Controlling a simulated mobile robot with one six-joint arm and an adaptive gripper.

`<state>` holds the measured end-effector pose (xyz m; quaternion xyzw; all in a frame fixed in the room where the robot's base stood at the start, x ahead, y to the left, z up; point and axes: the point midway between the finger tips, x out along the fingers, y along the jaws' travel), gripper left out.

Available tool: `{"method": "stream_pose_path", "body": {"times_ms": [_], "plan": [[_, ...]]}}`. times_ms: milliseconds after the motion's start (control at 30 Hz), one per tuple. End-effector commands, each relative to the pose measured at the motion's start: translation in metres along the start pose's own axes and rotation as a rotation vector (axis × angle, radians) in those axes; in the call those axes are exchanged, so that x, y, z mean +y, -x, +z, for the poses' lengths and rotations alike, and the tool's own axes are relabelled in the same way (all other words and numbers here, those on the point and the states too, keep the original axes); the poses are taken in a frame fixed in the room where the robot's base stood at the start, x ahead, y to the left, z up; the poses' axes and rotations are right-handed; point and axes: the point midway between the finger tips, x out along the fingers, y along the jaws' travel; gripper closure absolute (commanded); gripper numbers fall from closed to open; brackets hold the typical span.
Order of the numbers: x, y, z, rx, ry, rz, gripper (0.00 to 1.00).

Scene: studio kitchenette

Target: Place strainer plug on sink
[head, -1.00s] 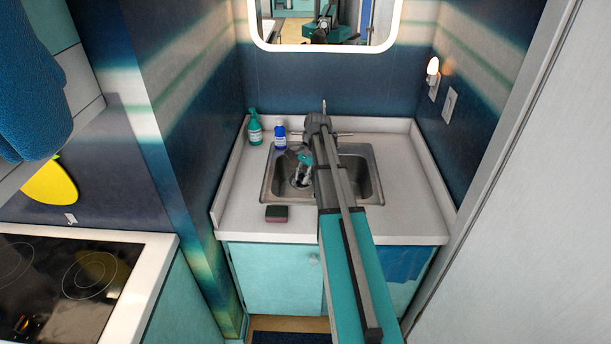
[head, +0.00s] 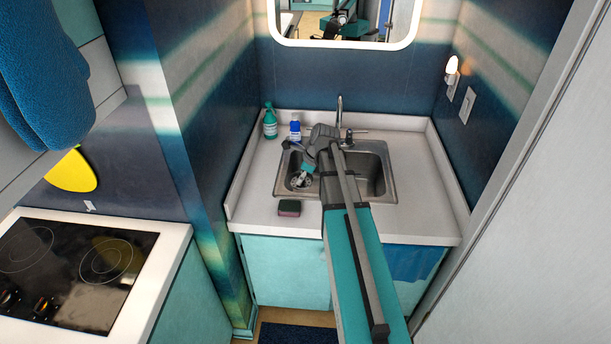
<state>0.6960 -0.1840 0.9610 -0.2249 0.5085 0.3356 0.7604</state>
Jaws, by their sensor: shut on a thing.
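The steel sink (head: 377,180) is set in the white counter below the mirror. My arm reaches over it from the front right. My gripper (head: 301,181) points down into the left part of the basin. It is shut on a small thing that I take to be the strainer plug. The plug is too small and too covered by the fingers to make out clearly. I cannot tell whether it touches the basin floor. My arm hides the middle of the sink.
A green bottle (head: 270,122) and a blue-and-white bottle (head: 295,127) stand behind the sink's left side. A faucet (head: 340,112) rises at the back. A sponge (head: 289,208) lies in front of the sink. The counter right of the sink (head: 425,190) is clear.

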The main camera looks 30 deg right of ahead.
Motion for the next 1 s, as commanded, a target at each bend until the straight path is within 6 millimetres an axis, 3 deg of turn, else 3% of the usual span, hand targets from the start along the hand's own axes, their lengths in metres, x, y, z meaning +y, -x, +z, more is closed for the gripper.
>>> {"method": "stream_pose_path", "body": {"times_ms": [500,1000], "plan": [[0.021,-0.002,0.015,-0.001,-0.367,-0.152,1.0],[0.022,-0.003,0.017,-0.001,-0.409,-0.169,1.0]]}}
